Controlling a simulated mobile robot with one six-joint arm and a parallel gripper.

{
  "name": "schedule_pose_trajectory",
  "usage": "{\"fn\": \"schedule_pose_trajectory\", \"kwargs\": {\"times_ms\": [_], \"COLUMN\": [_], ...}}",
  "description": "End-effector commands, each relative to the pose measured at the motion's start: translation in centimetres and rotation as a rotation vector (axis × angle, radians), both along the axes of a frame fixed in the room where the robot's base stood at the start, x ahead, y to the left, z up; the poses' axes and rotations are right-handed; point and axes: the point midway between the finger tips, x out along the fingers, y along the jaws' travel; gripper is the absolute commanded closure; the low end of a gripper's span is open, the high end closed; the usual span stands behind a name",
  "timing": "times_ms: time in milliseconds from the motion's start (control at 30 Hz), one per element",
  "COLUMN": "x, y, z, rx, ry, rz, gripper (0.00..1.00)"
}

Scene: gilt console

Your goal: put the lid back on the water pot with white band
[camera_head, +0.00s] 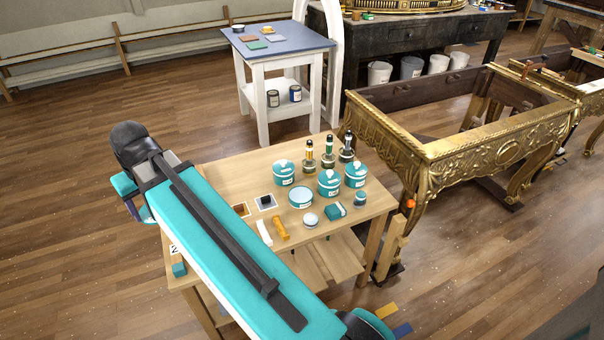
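A teal pot (300,199) with a pale, round open top stands on the wooden worktable. A white band on it cannot be made out clearly. A small round whitish piece with a grey edge (310,220), which looks like a lid, lies just in front of it, apart from the pot. My teal and black arm crosses the left foreground. My gripper's fingers cannot be made out.
The table's back left is clear. A gilt console (450,150) stands close at right.

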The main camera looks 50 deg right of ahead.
Motion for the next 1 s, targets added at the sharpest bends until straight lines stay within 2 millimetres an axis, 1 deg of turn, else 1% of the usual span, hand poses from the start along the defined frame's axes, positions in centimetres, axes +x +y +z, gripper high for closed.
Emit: {"fn": "schedule_pose_trajectory", "kwargs": {"times_ms": [167, 267, 367, 500, 667, 700, 867, 1000], "x": [0.4, 0.7, 1.0, 1.2, 1.1, 1.0, 0.4, -0.4], "y": [-1.6, -3.4, -5.9, -9.8, -14.3, -15.5, -20.1, -24.1], "z": [-0.4, -0.8, -1.4, -2.4, -3.5, -3.8, -5.0, -6.1], "rx": [-0.001, -0.001, -0.002, -0.002, -0.002, -0.002, 0.001, 0.003], "ry": [0.004, 0.007, 0.011, 0.017, 0.021, 0.022, 0.023, 0.025], "rz": [0.003, 0.004, 0.005, 0.008, 0.01, 0.011, 0.014, 0.014], "gripper": [0.52, 0.52, 0.52, 0.52, 0.52, 0.53, 0.53, 0.53]}}
